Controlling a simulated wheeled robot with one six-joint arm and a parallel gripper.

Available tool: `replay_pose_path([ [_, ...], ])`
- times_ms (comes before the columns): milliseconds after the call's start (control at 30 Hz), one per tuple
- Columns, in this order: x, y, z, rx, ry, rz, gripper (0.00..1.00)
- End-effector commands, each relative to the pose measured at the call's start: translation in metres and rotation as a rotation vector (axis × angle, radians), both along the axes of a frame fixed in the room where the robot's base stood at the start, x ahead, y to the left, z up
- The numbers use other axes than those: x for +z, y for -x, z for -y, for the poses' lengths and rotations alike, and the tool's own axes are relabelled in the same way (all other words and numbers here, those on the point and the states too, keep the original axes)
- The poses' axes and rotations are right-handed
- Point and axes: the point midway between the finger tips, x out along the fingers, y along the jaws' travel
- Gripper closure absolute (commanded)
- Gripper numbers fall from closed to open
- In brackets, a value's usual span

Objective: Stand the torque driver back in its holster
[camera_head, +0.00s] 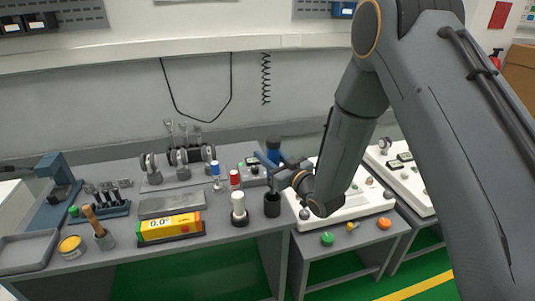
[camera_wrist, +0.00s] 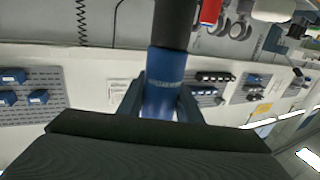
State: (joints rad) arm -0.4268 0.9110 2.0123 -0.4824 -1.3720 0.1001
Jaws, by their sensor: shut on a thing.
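A dark cylindrical section lies beyond the blue in that view. A dark cup, apparently the holster (camera_head: 272,206), stands on the bench just below my gripper in the head view. The driver looks about upright over it. I cannot tell whether its lower end is inside the cup.
A white cylinder stand (camera_head: 239,212) and a red-capped item (camera_head: 235,178) stand close left of the cup. A yellow display box (camera_head: 170,228) lies further left. A white panel (camera_head: 350,198) with knobs is at right. The bench front edge (camera_head: 200,254) is near.

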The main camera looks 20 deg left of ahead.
Motion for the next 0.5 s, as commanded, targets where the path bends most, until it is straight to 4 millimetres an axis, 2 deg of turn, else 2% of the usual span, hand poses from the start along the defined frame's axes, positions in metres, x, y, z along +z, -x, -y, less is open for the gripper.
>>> replay_pose_path([
  [500, -0.048, -0.001, 0.000, 0.000, 0.000, 0.001, 0.95],
])
